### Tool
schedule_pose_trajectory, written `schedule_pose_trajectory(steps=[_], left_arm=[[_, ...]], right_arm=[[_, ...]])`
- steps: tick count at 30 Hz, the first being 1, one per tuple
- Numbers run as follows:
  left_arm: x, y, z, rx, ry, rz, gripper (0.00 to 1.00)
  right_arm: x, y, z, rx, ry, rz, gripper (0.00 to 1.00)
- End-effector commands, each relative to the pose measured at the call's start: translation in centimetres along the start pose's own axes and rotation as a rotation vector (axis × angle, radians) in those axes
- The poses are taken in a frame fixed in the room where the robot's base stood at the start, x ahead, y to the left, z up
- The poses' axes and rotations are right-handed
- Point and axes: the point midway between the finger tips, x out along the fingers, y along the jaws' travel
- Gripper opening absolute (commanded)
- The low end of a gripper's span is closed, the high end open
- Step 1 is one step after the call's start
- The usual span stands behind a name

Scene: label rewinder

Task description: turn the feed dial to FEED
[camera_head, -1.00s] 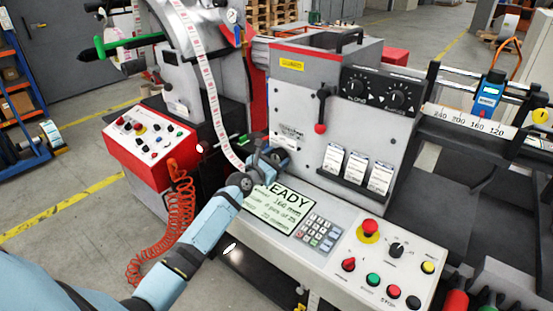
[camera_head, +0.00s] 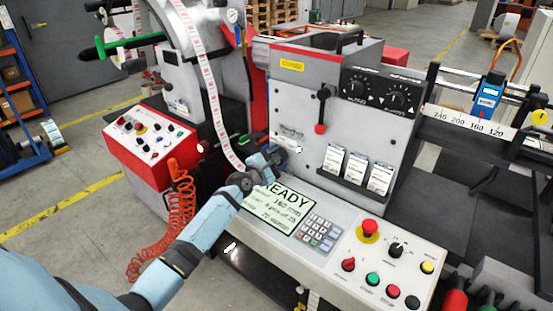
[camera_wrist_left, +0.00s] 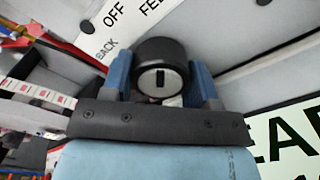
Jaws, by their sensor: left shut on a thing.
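The feed dial (camera_wrist_left: 161,78) is a round black knob with a pale face and a short black mark. In the left wrist view it sits between the two blue fingers of my left gripper (camera_wrist_left: 160,76), which is shut on it. A white label plate (camera_wrist_left: 128,22) behind it reads BACK, OFF and the start of FEED, the rest cut off. I cannot tell which word the dial points to. In the head view my left gripper (camera_head: 275,158) is at the lower left of the grey machine front and covers the dial. My right gripper is not in view.
A READY screen (camera_head: 280,207) and keypad (camera_head: 318,232) lie just below the gripper. A red emergency button (camera_head: 369,227) and several coloured buttons are further right. A paper label strip (camera_head: 212,95) hangs close to the gripper's left. A red lever knob (camera_head: 320,129) is above right.

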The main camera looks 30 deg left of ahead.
Motion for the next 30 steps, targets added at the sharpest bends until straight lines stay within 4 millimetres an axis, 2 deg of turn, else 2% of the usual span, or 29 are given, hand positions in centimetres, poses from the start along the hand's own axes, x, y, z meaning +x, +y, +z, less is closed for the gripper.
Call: schedule_pose_trajectory(steps=[15,16,18,19,26,30], left_arm=[[-0.01,-0.03,-0.02,0.021,0.000,-0.001,0.31],[-0.01,-0.03,-0.02,0.021,0.000,-0.001,0.61],[-0.01,-0.03,-0.02,0.020,0.000,-0.001,0.77],[-0.01,-0.03,-0.02,0.020,0.000,-0.001,0.80],[-0.03,-0.02,-0.01,0.019,0.000,0.000,0.80],[-0.78,-0.07,-0.06,0.018,0.001,-0.001,0.80]], right_arm=[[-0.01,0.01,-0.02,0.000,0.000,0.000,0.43],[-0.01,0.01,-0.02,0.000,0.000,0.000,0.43],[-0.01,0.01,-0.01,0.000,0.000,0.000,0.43],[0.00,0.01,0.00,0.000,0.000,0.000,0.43],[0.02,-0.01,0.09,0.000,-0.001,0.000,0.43],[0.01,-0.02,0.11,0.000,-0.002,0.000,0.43]])
